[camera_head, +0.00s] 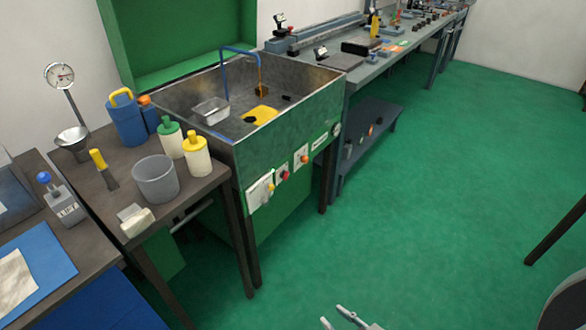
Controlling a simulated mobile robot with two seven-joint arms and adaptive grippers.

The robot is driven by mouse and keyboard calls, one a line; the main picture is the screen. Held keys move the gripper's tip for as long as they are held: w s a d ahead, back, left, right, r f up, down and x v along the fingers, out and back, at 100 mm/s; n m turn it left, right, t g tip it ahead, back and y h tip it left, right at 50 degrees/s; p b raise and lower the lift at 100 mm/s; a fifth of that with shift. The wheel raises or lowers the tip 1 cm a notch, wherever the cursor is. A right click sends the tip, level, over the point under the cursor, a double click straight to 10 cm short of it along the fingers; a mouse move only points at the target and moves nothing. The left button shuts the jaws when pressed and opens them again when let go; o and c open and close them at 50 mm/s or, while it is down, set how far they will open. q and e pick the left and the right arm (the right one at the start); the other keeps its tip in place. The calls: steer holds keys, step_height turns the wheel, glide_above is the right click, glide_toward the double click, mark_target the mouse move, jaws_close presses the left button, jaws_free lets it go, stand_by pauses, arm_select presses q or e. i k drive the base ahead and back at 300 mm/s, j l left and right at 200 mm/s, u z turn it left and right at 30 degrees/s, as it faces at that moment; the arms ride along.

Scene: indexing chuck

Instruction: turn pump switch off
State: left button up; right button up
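The metal sink unit (290,125) stands at the middle left with small controls along its front. A white box with a yellow-orange knob (270,187) is at the left, then a red knob on a light plate (284,175), then an orange-red knob on a plate (304,159). I cannot read which one is the pump switch or its position. My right gripper (333,316) shows at the bottom edge, its two fingertips apart with nothing between them. It is over the green floor, well away from the controls. My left gripper is not in view.
A side table (185,200) left of the sink holds a grey bucket (156,179), several bottles and a funnel. A long workbench (375,66) with tools runs off to the back right. The green floor (420,190) before the sink is clear. A dark leg (556,229) stands at the right.

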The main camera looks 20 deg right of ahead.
mark_target(284, 174)
steer(key=i+l+u, duration=0.1)
steer(key=l, duration=0.3)
steer(key=i+l, duration=0.2)
steer(key=l, duration=0.2)
steer(key=i+l+u, duration=0.15)
steer(key=l, duration=0.2)
steer(key=i+l, duration=0.15)
steer(key=l, duration=0.25)
steer(key=i+l+u, duration=0.15)
steer(key=l, duration=0.3)
steer(key=i+l+u, duration=0.1)
steer(key=l, duration=0.3)
steer(key=i+l, duration=0.1)
steer(key=l, duration=0.35)
steer(key=l+u, duration=0.25)
steer(key=l, duration=0.7)
steer(key=k+l, duration=0.15)
steer(key=l, duration=0.25)
steer(key=k+l, duration=0.15)
steer(key=l, duration=0.25)
steer(key=l+u, duration=0.05)
